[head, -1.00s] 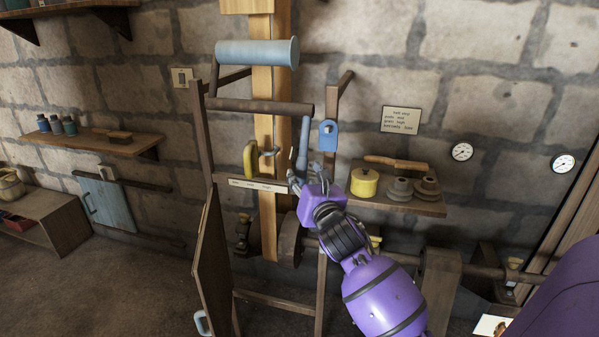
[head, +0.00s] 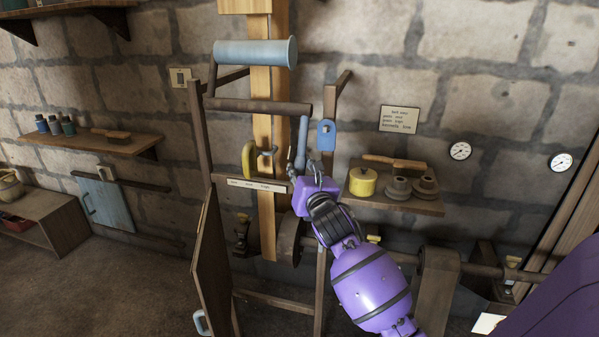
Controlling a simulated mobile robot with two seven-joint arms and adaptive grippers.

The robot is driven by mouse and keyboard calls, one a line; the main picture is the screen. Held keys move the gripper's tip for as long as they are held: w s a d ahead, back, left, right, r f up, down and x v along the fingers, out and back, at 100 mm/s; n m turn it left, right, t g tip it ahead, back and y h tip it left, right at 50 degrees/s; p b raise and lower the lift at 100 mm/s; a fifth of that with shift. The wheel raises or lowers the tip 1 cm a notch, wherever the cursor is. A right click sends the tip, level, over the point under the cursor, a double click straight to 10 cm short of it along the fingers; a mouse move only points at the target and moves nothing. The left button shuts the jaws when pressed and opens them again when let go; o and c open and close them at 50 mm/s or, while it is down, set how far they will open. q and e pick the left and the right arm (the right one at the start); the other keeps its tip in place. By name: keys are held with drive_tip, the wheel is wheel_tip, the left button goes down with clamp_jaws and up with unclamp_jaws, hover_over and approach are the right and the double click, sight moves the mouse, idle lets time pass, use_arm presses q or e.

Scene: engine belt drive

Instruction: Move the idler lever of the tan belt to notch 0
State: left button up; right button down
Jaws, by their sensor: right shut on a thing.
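The tan belt (head: 262,100) runs vertically through a brown wooden frame, behind a blue-grey roller (head: 255,52). A blue lever (head: 303,140) hangs from the right end of the frame's dark crossbar (head: 258,106). My right gripper (head: 301,172) is at the lever's lower end and is shut on it; the fingers partly hide that end. A pale label strip (head: 256,185) is on the rail left of the gripper; its words are too small to read. A yellow curved handle (head: 248,160) is left of the belt. My left gripper is out of view.
A blue tag (head: 326,135) hangs just right of the lever. A shelf (head: 420,206) at right holds a yellow pot (head: 363,181), grey pulleys (head: 398,189) and a brush. A hinged wooden panel (head: 208,265) stands open at lower left.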

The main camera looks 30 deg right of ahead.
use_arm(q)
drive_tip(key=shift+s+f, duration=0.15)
use_arm(e)
drive_tip(key=shift+n+t+h, duration=0.3)
drive_tip(key=shift+n+t, duration=0.4)
drive_tip(key=shift+t, duration=0.2)
drive_tip(key=w+d+f+b, duration=0.1)
drive_tip(key=b, duration=0.1)
drive_tip(key=w+d+f+b, duration=0.1)
drive_tip(key=b, duration=0.2)
drive_tip(key=shift+w+d+f, duration=0.15)
drive_tip(key=shift+d, duration=0.15)
use_arm(q)
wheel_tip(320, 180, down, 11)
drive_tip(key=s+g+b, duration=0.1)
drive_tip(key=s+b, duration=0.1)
drive_tip(key=b, duration=0.4)
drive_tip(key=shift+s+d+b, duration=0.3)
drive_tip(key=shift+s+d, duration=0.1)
use_arm(e)
drive_tip(key=w+d+n+t, duration=0.1)
drive_tip(key=w+d+r+t, duration=0.1)
drive_tip(key=shift+d+n, duration=0.3)
drive_tip(key=shift+n, duration=0.1)
drive_tip(key=shift+r, duration=0.1)
drive_tip(key=c, duration=1.5)
unclamp_jaws()
drive_tip(key=shift+w, duration=0.15)
drive_tip(key=shift+o, duration=0.2)
